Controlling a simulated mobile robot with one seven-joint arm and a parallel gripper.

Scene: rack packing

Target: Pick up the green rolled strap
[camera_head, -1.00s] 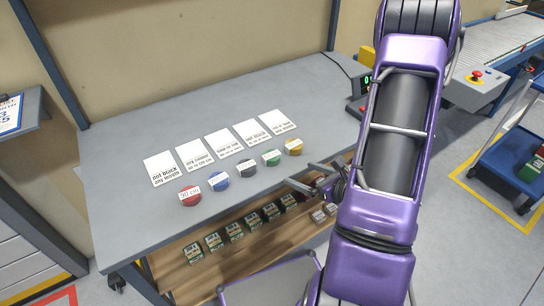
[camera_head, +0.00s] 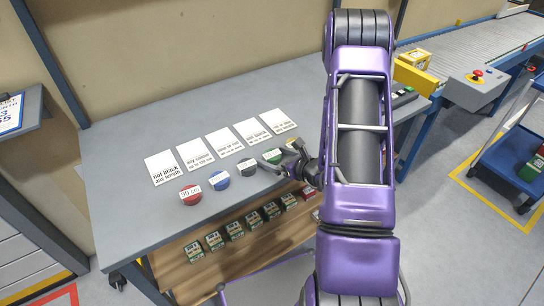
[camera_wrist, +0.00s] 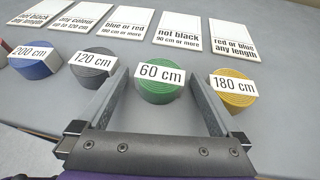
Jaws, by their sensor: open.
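The green rolled strap (camera_wrist: 160,88) lies on the grey table with a white "60 cm" label. In the wrist view it sits between the two fingers of my gripper (camera_wrist: 160,98), near their tips. My gripper is open, with a finger on each side of the strap; I cannot tell whether either touches it. In the head view my gripper (camera_head: 279,158) is over the strap's spot, and the green roll (camera_head: 272,155) is mostly hidden by the fingers.
A black roll (camera_wrist: 93,63) labelled 120 cm lies left of the green one, then a blue roll (camera_wrist: 34,60). A yellow roll (camera_wrist: 234,88) labelled 180 cm lies close on the right. A red roll (camera_head: 190,195) is furthest left. White cards (camera_wrist: 122,27) lie behind the rolls.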

